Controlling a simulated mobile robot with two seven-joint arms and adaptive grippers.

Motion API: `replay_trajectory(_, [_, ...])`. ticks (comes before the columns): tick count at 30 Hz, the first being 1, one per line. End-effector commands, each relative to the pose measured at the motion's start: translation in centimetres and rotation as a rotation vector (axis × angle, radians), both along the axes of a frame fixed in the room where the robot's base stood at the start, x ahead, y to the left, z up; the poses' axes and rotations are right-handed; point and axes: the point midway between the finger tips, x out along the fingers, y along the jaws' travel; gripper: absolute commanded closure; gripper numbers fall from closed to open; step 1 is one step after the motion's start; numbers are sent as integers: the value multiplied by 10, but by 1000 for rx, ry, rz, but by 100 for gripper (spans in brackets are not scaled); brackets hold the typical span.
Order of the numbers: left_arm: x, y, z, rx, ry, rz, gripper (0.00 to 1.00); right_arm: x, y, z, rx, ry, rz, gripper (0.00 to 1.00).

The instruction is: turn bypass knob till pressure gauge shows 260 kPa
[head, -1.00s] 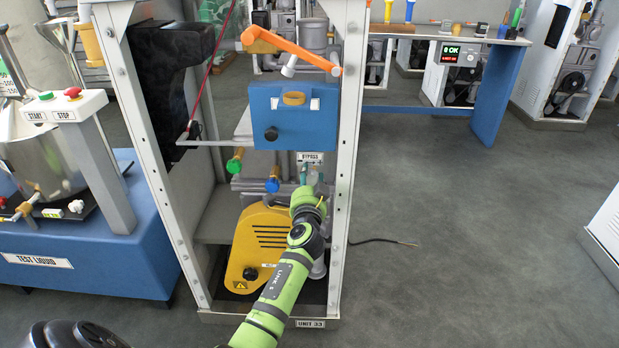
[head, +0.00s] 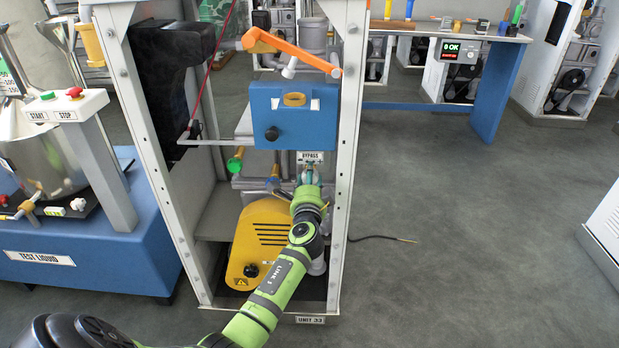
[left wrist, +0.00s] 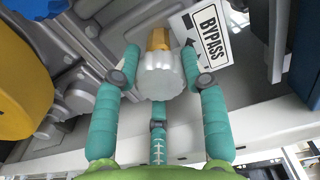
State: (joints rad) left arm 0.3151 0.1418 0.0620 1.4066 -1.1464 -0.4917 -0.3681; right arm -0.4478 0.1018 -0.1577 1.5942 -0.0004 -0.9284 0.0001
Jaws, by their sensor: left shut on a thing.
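The bypass knob (left wrist: 160,78) is a pale, ribbed cap on a brass stem in the left wrist view. It is beside the BYPASS label (left wrist: 210,37), which also shows in the head view (head: 310,157). My left gripper (left wrist: 161,62) has teal fingers on both sides of the knob and is shut on it. In the head view my left gripper (head: 308,176) is below the label and hides the knob. No pressure gauge face is readable in either view. My right gripper is not in view.
A blue box (head: 293,125) hangs above my gripper inside the white frame (head: 349,120). A green-handled valve (head: 235,165) is to the left, and a yellow housing (head: 265,240) is below. An orange lever (head: 305,55) is above. Open floor lies to the right.

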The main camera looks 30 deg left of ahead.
Motion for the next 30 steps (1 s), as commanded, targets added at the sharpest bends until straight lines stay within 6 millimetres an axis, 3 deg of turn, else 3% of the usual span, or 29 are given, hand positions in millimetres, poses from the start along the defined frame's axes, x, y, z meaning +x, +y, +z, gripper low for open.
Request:
replay_trajectory(7, [3,-3,7,4,-12,-10,90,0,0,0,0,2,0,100])
replay_trajectory(8, [3,-3,6,4,-12,-10,49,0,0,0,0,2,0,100])
replay_trajectory(9, [3,-3,6,3,-12,-10,33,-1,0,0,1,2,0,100])
replay_trajectory(22, [-3,-4,0,-1,-3,-4,33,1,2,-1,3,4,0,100])
replay_trajectory(30, [-41,-28,0,-2,-3,-7,33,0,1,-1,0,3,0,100])
